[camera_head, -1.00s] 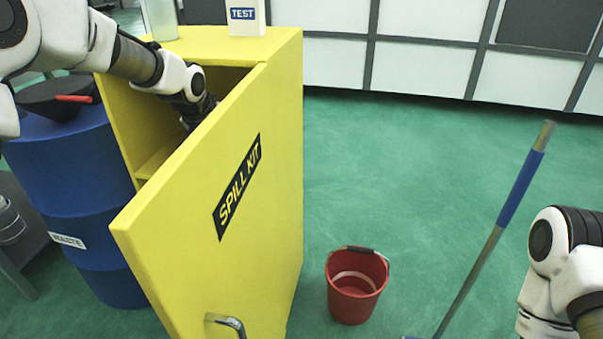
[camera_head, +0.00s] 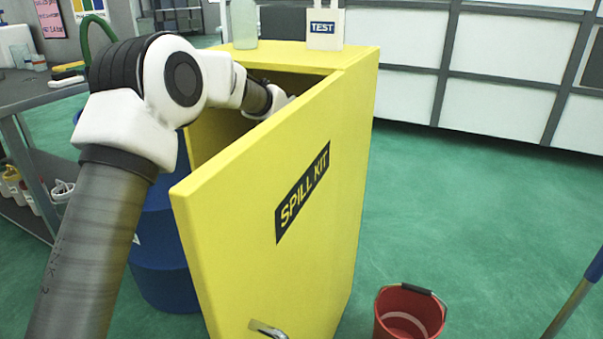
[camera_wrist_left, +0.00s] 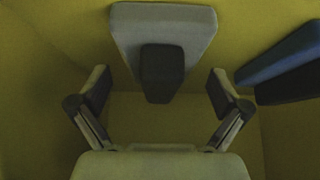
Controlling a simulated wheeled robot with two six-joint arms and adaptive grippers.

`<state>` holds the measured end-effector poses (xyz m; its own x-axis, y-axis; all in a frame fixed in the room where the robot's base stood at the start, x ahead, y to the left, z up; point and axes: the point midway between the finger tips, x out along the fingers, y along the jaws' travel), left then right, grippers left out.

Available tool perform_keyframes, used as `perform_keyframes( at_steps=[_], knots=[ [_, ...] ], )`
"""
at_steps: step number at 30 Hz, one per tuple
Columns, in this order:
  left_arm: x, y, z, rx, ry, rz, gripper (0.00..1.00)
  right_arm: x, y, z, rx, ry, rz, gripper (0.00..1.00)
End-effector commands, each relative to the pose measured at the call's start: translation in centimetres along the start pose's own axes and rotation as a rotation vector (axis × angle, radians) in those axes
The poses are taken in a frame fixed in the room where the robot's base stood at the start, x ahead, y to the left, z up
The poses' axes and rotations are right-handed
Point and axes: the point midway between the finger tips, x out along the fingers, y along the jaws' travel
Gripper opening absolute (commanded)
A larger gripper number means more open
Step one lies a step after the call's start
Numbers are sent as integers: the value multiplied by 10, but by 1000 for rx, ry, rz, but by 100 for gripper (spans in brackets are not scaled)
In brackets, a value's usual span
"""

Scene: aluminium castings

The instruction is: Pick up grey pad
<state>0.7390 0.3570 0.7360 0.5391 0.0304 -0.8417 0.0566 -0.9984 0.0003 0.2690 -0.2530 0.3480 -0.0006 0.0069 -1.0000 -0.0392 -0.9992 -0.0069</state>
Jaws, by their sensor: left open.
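The grey pad (camera_wrist_left: 190,27) is in the left wrist view, inside the yellow cabinet at the top middle. It is a light grey tapered block with a dark block (camera_wrist_left: 162,73) on its near side. My left gripper (camera_wrist_left: 160,88) is open, with one finger on each side of the dark block and nothing visibly gripped. Whether the fingers touch it I cannot tell. In the head view my left arm reaches into the spill kit cabinet (camera_head: 330,225) behind its open door, which hides the gripper and pad. My right gripper is not seen.
A blue and dark object (camera_wrist_left: 285,70) lies close to the right finger inside the cabinet. A bottle (camera_head: 244,25) and a TEST box (camera_head: 325,28) stand on the cabinet top. A red bucket (camera_head: 408,312) stands on the floor right of the door. A blue barrel (camera_head: 160,250) is left.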

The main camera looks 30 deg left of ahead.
Motion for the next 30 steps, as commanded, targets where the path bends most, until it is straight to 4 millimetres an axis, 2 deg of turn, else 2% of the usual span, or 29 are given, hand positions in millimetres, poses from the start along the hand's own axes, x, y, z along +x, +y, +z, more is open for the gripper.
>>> perform_keyframes(
  at_steps=[2,6,7,8,18,24,26,30],
  knots=[
    [-1,0,0,0,0,0,100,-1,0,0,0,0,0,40],
    [-1,0,0,0,0,0,50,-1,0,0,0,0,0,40],
    [-1,0,0,0,0,0,40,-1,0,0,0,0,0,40],
    [-1,0,0,0,-1,0,35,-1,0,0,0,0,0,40],
    [-2,0,0,-1,-2,0,35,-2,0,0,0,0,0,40],
    [-18,0,-11,-1,0,0,35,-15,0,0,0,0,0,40],
    [-20,0,0,-2,-3,0,35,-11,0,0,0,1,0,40],
    [-38,0,27,-1,-3,1,35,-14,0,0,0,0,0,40]
  ],
)
